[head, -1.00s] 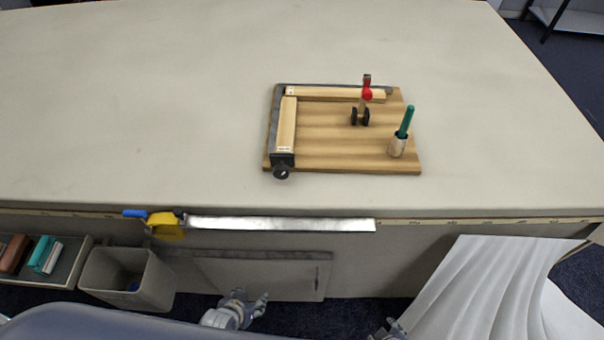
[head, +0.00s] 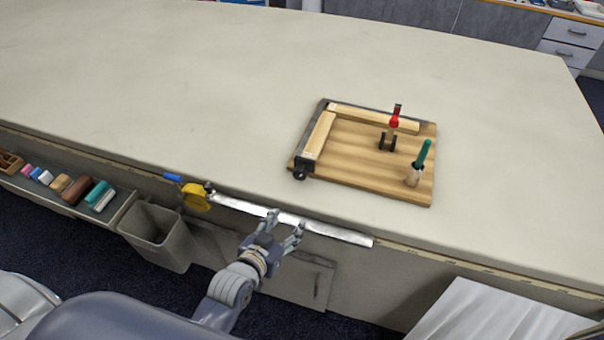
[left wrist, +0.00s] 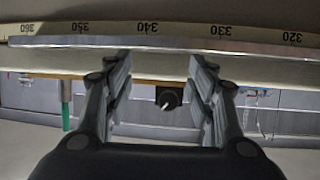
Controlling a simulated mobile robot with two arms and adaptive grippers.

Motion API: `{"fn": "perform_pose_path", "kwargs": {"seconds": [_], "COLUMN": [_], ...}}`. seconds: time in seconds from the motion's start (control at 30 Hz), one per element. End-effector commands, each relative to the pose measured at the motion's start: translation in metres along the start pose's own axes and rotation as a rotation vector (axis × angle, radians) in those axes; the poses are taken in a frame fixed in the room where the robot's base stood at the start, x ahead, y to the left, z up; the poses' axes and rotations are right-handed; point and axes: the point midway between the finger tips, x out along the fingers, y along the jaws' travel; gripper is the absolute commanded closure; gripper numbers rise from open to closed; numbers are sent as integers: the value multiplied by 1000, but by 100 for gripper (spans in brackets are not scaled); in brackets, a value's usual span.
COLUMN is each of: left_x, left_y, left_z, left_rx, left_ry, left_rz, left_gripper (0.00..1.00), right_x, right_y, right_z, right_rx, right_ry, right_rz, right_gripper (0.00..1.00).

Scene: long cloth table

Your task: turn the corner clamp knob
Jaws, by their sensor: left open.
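The corner clamp is an L of wooden strips with dark metal edges on a wooden board (head: 365,160). Its black knob (head: 299,174) sits at the board's near left corner. The knob (left wrist: 168,99) also shows in the left wrist view, between the fingers, dark with a pale pointer mark. My left gripper (head: 287,221) is open and empty at the table's front edge, in front of the metal strip and apart from the knob. Its two fingers (left wrist: 160,62) frame the knob from a distance. My right gripper is not in view.
A red-topped toggle clamp (head: 394,122) and a green-handled tool (head: 421,160) in a holder stand on the board. A metal strip (head: 335,232) and a yellow tape (head: 196,197) are along the front edge. A grey bin (head: 157,235) stands below. The tabletop left of the board is clear.

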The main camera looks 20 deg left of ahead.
Motion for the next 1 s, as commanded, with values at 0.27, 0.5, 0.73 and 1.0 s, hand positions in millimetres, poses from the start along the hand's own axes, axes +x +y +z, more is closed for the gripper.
{"fn": "perform_pose_path", "kwargs": {"seconds": [0.27,0.5,0.73,1.0], "left_x": [11,12,20,60], "left_y": [-7,-14,-16,-20], "left_z": [-36,-53,-61,-80], "left_rx": [-15,-23,-24,-23], "left_ry": [233,400,427,427], "left_rz": [-44,-91,-99,-98], "left_gripper": [49,49,49,49], "right_x": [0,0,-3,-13], "right_y": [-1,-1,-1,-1], "right_z": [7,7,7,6], "right_rx": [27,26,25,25], "right_ry": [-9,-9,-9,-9], "right_rz": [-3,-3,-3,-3], "right_gripper": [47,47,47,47]}}
